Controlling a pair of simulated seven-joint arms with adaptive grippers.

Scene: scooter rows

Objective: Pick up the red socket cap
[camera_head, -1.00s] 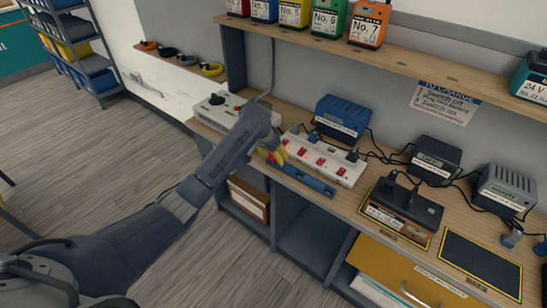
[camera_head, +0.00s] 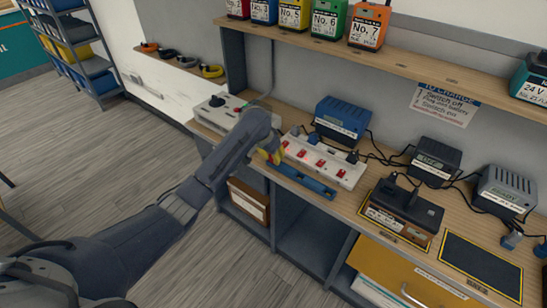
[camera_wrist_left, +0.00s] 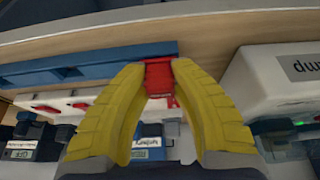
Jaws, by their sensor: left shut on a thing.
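The red socket cap (camera_wrist_left: 160,78) is between the yellow fingertips of my left gripper (camera_wrist_left: 158,72) in the left wrist view. The fingers are shut on it. In the head view my left gripper (camera_head: 271,155) is over the left end of the white power strip (camera_head: 322,160), near the blue rail (camera_head: 300,181). The arm and fingers largely hide the cap there. Whether the cap is clear of the strip I cannot tell. My right gripper is not in view.
A white box with a dark knob (camera_head: 216,101) stands left of the strip, close to the gripper. A blue charger (camera_head: 342,118) with cables stands behind the strip. A dark charger (camera_head: 405,203) sits to the right. An empty dark mat (camera_head: 480,264) lies at the far right.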

